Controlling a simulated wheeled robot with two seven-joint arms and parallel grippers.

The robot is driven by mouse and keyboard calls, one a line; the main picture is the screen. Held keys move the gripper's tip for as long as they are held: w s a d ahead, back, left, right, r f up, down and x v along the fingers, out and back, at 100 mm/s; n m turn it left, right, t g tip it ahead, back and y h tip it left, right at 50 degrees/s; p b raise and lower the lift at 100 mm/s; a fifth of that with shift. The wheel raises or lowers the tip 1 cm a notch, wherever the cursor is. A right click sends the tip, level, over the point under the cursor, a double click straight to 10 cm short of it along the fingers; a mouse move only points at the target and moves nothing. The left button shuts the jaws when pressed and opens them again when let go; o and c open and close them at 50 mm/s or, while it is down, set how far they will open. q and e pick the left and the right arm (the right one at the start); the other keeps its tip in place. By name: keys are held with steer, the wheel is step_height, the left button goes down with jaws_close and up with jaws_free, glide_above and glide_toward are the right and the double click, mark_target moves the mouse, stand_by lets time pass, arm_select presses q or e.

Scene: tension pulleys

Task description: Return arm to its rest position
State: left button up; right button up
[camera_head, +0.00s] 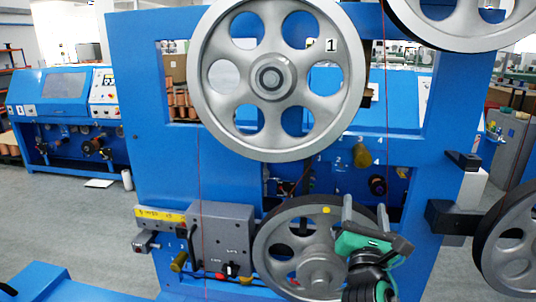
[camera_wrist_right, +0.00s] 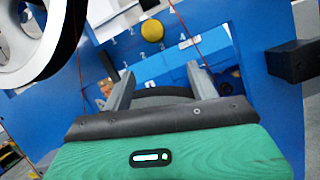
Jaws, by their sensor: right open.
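My right gripper (camera_head: 365,206) is in front of the lower grey pulley (camera_head: 318,268) in the head view, over its right side. Its two grey fingers point up and stand apart with nothing seen between them. The green gripper body hides part of that pulley. In the right wrist view the open fingers (camera_wrist_right: 160,85) reach toward the blue machine panel. I cannot tell whether the gripper touches the pulley. My left gripper is not in view.
A large pulley marked 1 (camera_head: 272,78) is on the blue machine frame (camera_head: 150,130). Other pulleys sit at upper right (camera_head: 438,28) and right (camera_head: 490,245). A thin red wire (camera_head: 200,180) runs vertically. A grey control box (camera_head: 222,240) is left of the lower pulley. Open floor lies left.

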steer(key=s+f+m+g+y, duration=0.1)
steer(key=s+f+m+g, duration=0.2)
steer(key=f+m, duration=0.35)
steer(key=s+d+f+m+g+y, duration=0.1)
steer(key=s+f+m+g, duration=0.25)
steer(key=f, duration=0.65)
steer(key=s+f+m+g+y, duration=0.1)
steer(key=s+f+m+g, duration=0.3)
steer(key=f, duration=0.5)
steer(key=s+a+f+m+g+y, duration=0.1)
steer(key=s+f+m+g+y, duration=0.15)
steer(key=s+f+m, duration=0.6)
steer(key=s+a+f+m+g+y, duration=0.2)
steer(key=s+f+m+g, duration=0.25)
steer(key=s, duration=0.65)
step_height(320, 180, down, 29)
steer(key=g, duration=0.1)
steer(key=s+d+f+g, duration=0.1)
steer(key=s+d+f, duration=0.2)
steer(key=s+f, duration=1.6)
step_height(320, 180, down, 2)
steer(key=shift+s+d+h, duration=0.2)
steer(key=shift+s+h, duration=0.15)
steer(key=shift+s, duration=0.05)
